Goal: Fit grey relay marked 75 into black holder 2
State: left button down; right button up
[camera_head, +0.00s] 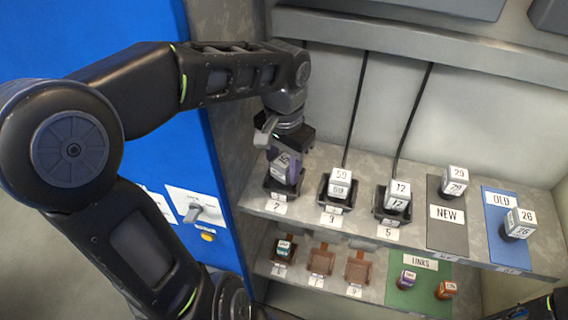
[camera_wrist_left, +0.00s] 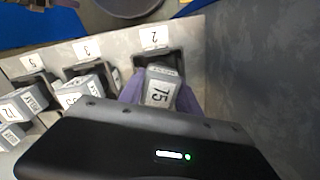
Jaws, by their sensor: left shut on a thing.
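My left gripper (camera_head: 284,168) reaches down over black holder 2 (camera_head: 279,190) at the left end of the upper shelf. Its purple fingers are shut on the grey relay marked 75 (camera_wrist_left: 158,90), with the label facing the left wrist camera. The relay also shows between the fingers in the head view (camera_head: 281,173). It is at the mouth of holder 2, whose dark rim (camera_wrist_left: 172,58) shows behind it in the wrist view. I cannot tell how deep it sits. My right gripper is not in view.
Black holders 3 (camera_head: 335,202) and 5 (camera_head: 390,214) beside it hold grey relays marked 59 (camera_head: 340,182) and 12 (camera_head: 398,194). A NEW mat (camera_head: 447,233) and an OLD mat (camera_head: 497,250) carry relays at right. Brown holders (camera_head: 320,262) and LINKS (camera_head: 425,263) are below. A grey side wall stands close left.

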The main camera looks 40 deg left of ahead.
pick_arm(q)
jog(key=shift+f+b, duration=0.35)
jog(key=shift+f, duration=0.05)
jog(key=c, duration=0.9)
grip_release()
jog(key=shift+r, duration=0.1)
jog(key=shift+o, duration=0.2)
